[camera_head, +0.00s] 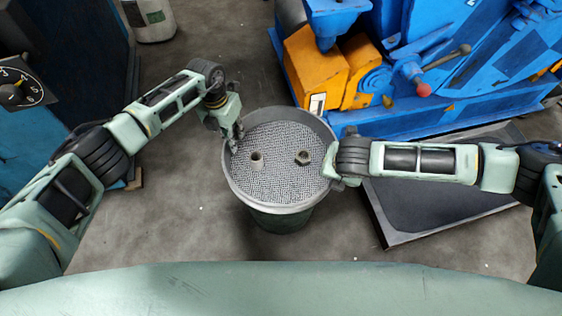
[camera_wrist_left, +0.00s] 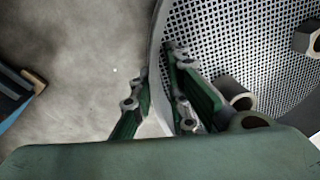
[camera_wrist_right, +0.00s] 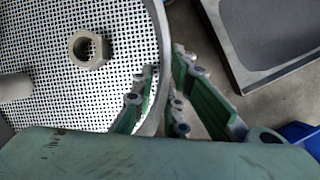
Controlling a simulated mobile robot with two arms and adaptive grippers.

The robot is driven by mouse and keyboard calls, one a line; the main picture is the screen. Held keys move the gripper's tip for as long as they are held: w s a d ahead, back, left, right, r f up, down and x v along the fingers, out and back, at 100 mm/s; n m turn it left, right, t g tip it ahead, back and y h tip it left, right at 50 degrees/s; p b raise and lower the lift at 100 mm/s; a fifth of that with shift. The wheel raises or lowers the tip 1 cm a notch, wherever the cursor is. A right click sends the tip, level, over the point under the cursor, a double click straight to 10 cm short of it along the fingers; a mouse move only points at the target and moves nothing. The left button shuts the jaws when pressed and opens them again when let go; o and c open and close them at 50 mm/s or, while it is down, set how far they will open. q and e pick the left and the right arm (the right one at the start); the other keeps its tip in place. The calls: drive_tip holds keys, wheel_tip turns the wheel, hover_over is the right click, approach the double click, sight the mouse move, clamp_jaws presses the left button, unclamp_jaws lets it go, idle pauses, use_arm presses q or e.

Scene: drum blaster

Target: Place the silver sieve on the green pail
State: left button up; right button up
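The silver sieve (camera_head: 279,190) is a round grey pan with a perforated mesh floor, lying about level. The dark green pail (camera_head: 283,221) shows directly beneath it; whether the sieve rests on it or hangs just above is hard to tell. My left gripper (camera_head: 236,137) is at the sieve's left rim, its fingers closed on either side of the wall in the left wrist view (camera_wrist_left: 158,72). My right gripper (camera_head: 335,173) is at the right rim, its fingers likewise closed about the wall in the right wrist view (camera_wrist_right: 164,68). The pail's mouth is hidden.
A short tube (camera_head: 257,160) and a hex nut (camera_head: 303,157) lie on the mesh. A black tray (camera_head: 425,206) lies on the floor at right, below my right arm. A blue and orange machine (camera_head: 430,75) stands behind. The floor left of the pail is clear.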

use_arm(q)
drive_tip(key=shift+o, duration=0.5)
drive_tip(key=shift+s+f, duration=0.1)
use_arm(e)
drive_tip(key=shift+o, duration=0.6)
drive_tip(key=shift+w, duration=0.15)
drive_tip(key=shift+r, duration=0.35)
use_arm(q)
wheel_tip(320, 180, up, 12)
drive_tip(key=a, duration=0.1)
drive_tip(key=shift+w, duration=0.2)
use_arm(e)
drive_tip(key=v, duration=1.1)
drive_tip(key=shift+s+r, duration=0.2)
